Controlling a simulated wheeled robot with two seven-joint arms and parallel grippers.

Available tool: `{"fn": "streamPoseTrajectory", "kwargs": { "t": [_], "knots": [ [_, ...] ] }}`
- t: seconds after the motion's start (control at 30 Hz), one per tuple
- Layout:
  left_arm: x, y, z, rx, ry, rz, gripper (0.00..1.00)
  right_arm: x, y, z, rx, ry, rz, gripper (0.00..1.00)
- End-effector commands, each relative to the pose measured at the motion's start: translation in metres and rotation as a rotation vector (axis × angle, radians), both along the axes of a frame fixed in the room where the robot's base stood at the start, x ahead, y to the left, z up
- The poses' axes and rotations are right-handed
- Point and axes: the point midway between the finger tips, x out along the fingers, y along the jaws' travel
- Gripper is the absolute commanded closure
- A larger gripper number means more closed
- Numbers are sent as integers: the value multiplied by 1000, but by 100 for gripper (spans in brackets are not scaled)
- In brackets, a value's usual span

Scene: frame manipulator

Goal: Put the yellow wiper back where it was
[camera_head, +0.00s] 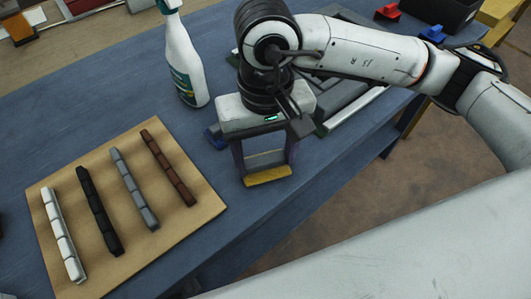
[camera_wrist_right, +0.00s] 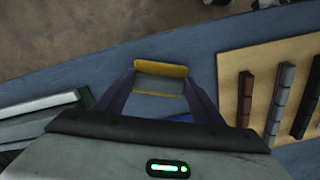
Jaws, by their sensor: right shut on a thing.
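The yellow wiper (camera_head: 268,177) is between the fingertips of my right gripper (camera_head: 266,168), which points down near the front edge of the blue table. In the right wrist view, the wiper's yellow bar (camera_wrist_right: 160,69) spans the gap between the two purple fingers of this gripper (camera_wrist_right: 160,82), with a thin yellowish strip below it. My right gripper is shut on the wiper. I cannot tell whether the wiper touches the table. My left gripper is not in view.
A wooden board (camera_head: 205,196) with several coloured bars lies to the left. A spray bottle (camera_head: 183,62) stands behind. A blue piece (camera_head: 215,137) lies beside my gripper. A grey frame (camera_head: 345,112) lies to the right. Red (camera_head: 387,11) and blue (camera_head: 433,34) pieces sit near a black box (camera_head: 446,13).

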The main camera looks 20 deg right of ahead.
Motion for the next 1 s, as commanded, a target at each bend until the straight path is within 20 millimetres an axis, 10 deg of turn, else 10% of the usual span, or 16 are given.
{"fn": "streamPoseTrajectory", "kwargs": {
  "t": [0.1, 0.13, 0.23, 0.67, 1.0],
  "knots": [
    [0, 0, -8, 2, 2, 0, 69, 0, 0, -5, 0, -1, 0, 59],
    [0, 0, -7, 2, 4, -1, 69, 0, 0, -4, 0, -1, 0, 37],
    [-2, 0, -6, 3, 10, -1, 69, 0, 0, -3, 0, 0, 0, 20],
    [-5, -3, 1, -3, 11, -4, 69, 0, 0, 5, 1, -1, 0, 19],
    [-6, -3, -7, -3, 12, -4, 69, 1, 1, 74, 3, -6, 1, 19]
  ]
}}
